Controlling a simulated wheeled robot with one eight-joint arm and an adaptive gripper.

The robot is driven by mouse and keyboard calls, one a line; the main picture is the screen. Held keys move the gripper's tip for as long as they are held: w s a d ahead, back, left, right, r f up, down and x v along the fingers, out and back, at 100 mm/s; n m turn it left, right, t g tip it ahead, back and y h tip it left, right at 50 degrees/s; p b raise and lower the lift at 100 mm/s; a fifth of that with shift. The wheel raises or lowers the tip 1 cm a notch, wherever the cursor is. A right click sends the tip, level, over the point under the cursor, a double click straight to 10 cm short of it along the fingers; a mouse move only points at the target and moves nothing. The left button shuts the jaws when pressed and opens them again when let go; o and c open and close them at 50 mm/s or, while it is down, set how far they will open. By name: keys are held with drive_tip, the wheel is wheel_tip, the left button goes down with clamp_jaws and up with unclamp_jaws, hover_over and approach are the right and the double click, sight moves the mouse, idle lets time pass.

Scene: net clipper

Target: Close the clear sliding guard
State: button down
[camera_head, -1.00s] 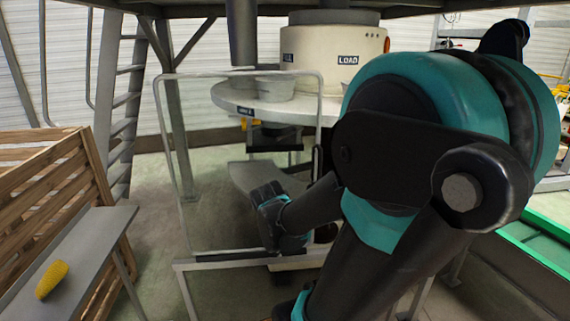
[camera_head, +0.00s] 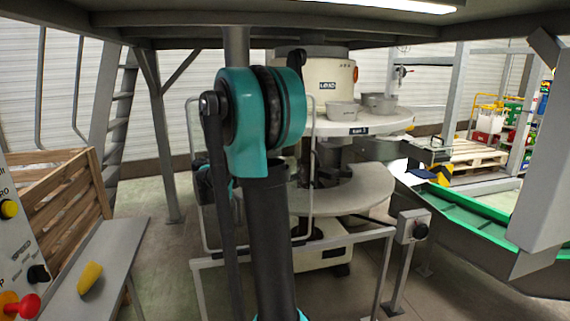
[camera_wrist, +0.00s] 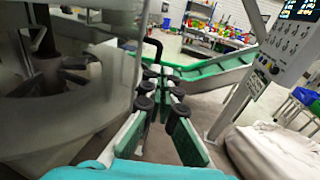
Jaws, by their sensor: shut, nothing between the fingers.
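The clear sliding guard, a thin grey frame with rounded corners (camera_head: 195,120), stands upright in front of the left part of the round machine (camera_head: 375,195) in the head view. The machine's right part is uncovered. My arm crosses the guard and hides much of it, and my gripper's fingers cannot be made out there. In the wrist view my gripper (camera_wrist: 163,76) is shut and empty, its green-padded fingers pointing forward. A curved black handle (camera_wrist: 154,45) shows just beyond the fingertips, by the edge of the guard (camera_wrist: 139,45). I cannot tell whether they touch.
A rail with a grey switch box (camera_head: 410,226) stands before the machine. A green-edged trough (camera_head: 465,198) lies right. A wooden crate (camera_head: 60,190), a bench (camera_head: 112,262) with a yellow object (camera_head: 90,277) and a control panel (camera_head: 12,240) are left. A pale sack (camera_wrist: 265,152) lies right in the wrist view.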

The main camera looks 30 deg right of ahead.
approach(309, 157)
drive_tip(key=s+d, duration=0.1)
drive_tip(key=d, duration=0.1)
drive_tip(key=s+d+r, duration=0.1)
drive_tip(key=d, duration=0.1)
drive_tip(key=s+d, duration=0.2)
drive_tip(key=shift+d+r, duration=0.3)
drive_tip(key=shift+d, duration=0.05)
drive_tip(key=shift+d, duration=0.1)
drive_tip(key=s+d, duration=0.4)
drive_tip(key=d, duration=0.9)
drive_tip(key=s+d, duration=0.3)
drive_tip(key=d, duration=1.1)
drive_tip(key=s+d, duration=0.4)
drive_tip(key=d, duration=0.9)
drive_tip(key=shift+s+d, duration=0.35)
drive_tip(key=a, duration=1.4)
drive_tip(key=shift+w+r, duration=0.15)
drive_tip(key=shift+r, duration=0.05)
drive_tip(key=shift+a, duration=0.15)
